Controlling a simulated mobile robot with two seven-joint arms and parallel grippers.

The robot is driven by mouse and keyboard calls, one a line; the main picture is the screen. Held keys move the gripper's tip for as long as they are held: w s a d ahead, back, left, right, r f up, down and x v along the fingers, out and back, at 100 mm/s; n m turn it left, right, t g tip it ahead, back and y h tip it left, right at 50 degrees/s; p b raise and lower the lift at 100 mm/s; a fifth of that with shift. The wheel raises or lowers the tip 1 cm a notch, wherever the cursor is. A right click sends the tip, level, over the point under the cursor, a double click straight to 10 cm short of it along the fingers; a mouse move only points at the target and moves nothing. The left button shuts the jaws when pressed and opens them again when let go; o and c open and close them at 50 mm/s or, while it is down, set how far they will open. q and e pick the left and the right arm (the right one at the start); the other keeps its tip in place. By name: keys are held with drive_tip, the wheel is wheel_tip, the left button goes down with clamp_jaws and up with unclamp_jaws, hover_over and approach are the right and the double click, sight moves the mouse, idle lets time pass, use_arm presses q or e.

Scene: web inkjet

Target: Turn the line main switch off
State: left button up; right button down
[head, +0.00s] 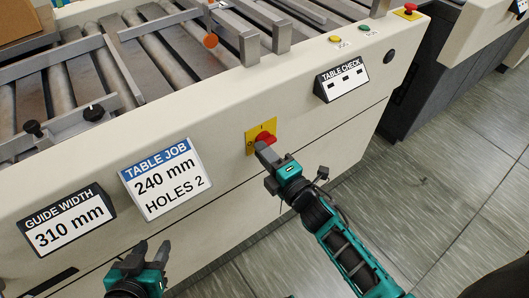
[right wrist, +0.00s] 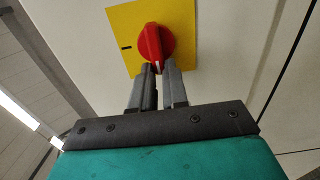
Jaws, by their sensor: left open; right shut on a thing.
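The line main switch is a red rotary handle (head: 265,138) on a yellow plate (head: 250,134) on the cream side panel. The red handle (right wrist: 152,44) also shows in the right wrist view, its white-marked end pointing down between the fingers. A black bar mark is on the left of the yellow plate (right wrist: 125,20) there. My right gripper (head: 262,149) is shut on the handle's end; its two fingertips (right wrist: 158,72) sit either side of it. My left gripper (head: 152,250) is open and empty, low in the head view, apart from the panel.
Signs on the panel read TABLE JOB (head: 165,180), GUIDE WIDTH (head: 66,220) and TABLE CHECK (head: 341,79). Yellow (head: 335,39) and green (head: 364,28) buttons and a red stop button (head: 408,8) sit on the top ledge. A roller table lies behind.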

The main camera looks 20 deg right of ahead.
use_arm(q)
drive_tip(key=shift+f, duration=0.2)
use_arm(e)
drive_tip(key=c, duration=1.1)
unclamp_jaws()
drive_tip(key=shift+c, duration=0.2)
use_arm(q)
drive_tip(key=shift+a+r, duration=0.1)
drive_tip(key=shift+r, duration=0.05)
use_arm(e)
drive_tip(key=v, duration=1.3)
use_arm(q)
drive_tip(key=shift+s, duration=0.1)
